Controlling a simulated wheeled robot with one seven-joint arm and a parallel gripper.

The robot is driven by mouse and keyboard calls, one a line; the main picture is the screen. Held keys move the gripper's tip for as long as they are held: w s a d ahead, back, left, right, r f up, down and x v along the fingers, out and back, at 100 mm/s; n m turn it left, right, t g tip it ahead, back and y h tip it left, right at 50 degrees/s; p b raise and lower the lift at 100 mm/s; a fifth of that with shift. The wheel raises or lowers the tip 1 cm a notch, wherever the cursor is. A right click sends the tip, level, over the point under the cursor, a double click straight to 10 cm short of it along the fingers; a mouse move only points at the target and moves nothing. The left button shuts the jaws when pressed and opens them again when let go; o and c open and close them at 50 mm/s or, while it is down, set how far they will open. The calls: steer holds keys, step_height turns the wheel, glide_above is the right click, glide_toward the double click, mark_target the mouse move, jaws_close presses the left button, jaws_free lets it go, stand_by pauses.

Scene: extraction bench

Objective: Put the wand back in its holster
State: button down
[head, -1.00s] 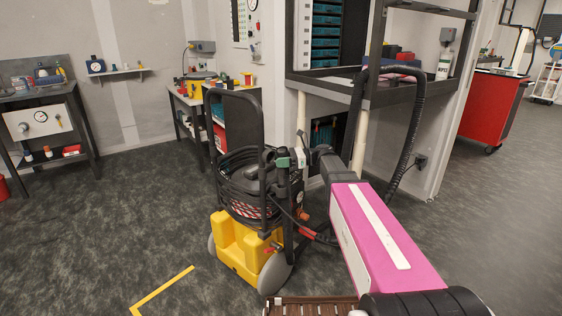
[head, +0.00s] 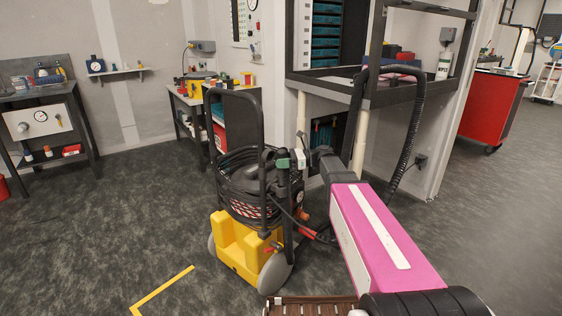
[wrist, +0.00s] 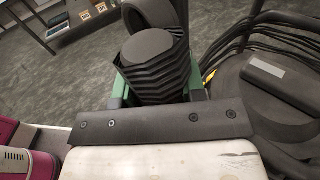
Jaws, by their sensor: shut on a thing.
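My gripper (head: 284,162) is shut on the black wand (head: 283,192), which stands upright along the right side of the cart. In the wrist view the gripper's green-edged fingers (wrist: 157,88) close on both sides of the wand's black ribbed grip (wrist: 152,62). The wand's lower part runs down beside the cart's frame, close to the wheel. The holster is not clearly distinguishable against the dark frame and hose. I cannot tell whether the wand's lower end is inside it.
The cart has a yellow base (head: 238,246), a coiled black hose (head: 240,190) and a tall black handle (head: 236,94). A bench with a black frame (head: 400,94) stands behind my arm, with a thick black hose (head: 408,130) hanging there.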

mark_target(281, 171)
steer(key=shift+f, duration=2.25)
steer(key=c, duration=0.6)
jaws_free()
steer(key=w+d, duration=0.1)
steer(key=d, duration=0.9)
steer(key=shift+d+r, duration=0.35)
steer(key=shift+r, duration=0.05)
steer(key=s+a+f+n+h, duration=0.1)
steer(key=s+f+n+h, duration=0.35)
steer(key=s+f, duration=0.35)
steer(key=s+d+f+n+t+h, duration=0.2)
steer(key=s+d+f+n+h, duration=0.7)
steer(key=s+f+n+h, duration=0.2)
steer(key=shift+s+d+f+n+h, duration=0.3)
steer(key=shift+f+n+h, duration=0.35)
steer(key=shift+f+h, duration=0.2)
